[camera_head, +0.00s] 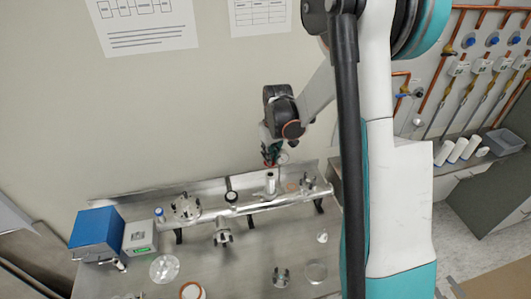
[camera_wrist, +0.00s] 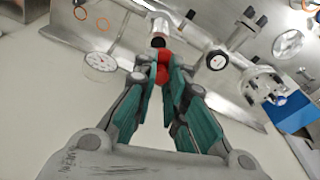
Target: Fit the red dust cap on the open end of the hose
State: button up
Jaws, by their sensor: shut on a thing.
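The red dust cap (camera_wrist: 163,72) is between my gripper's fingertips (camera_wrist: 163,68) in the wrist view. In the head view the cap (camera_head: 270,162) is a small red spot under my gripper (camera_head: 271,152), partly hidden by the fingers. Just below it stands a short upright metal stub (camera_head: 270,184) on the long pipe. In the wrist view a dark round end (camera_wrist: 158,42) shows right beyond the cap, in line with it. I cannot tell whether cap and end touch. No flexible hose is clearly recognisable, so I cannot tell if this stub is its open end.
A long metal pipe (camera_head: 240,210) with flanged fittings crosses the bench. A dial gauge (camera_wrist: 101,61) stands close to the fingers at left, and a black-rimmed gauge (camera_wrist: 217,61) at right. A blue box (camera_head: 97,235) stands at the bench's left. Loose round parts lie in front.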

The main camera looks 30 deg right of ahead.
jog(key=shift+w+d+r, duration=0.1)
jog(key=shift+w+d, duration=0.1)
jog(key=shift+d, duration=0.05)
jog(key=shift+f+b, duration=1.05)
jog(key=shift+f, duration=1.3)
jog(key=shift+f+b, duration=0.8)
jog(key=shift+b, duration=0.05)
jog(key=shift+f+b, duration=0.5)
jog(key=shift+b, duration=0.65)
jog(key=o, duration=0.8)
jog(key=shift+c, duration=0.2)
jog(key=shift+r, duration=0.1)
jog(key=r, duration=0.4)
jog(key=s+r, duration=0.1)
jog(key=r, duration=0.6)
jog(key=shift+s+r, duration=0.25)
jog(key=shift+r, duration=0.15)
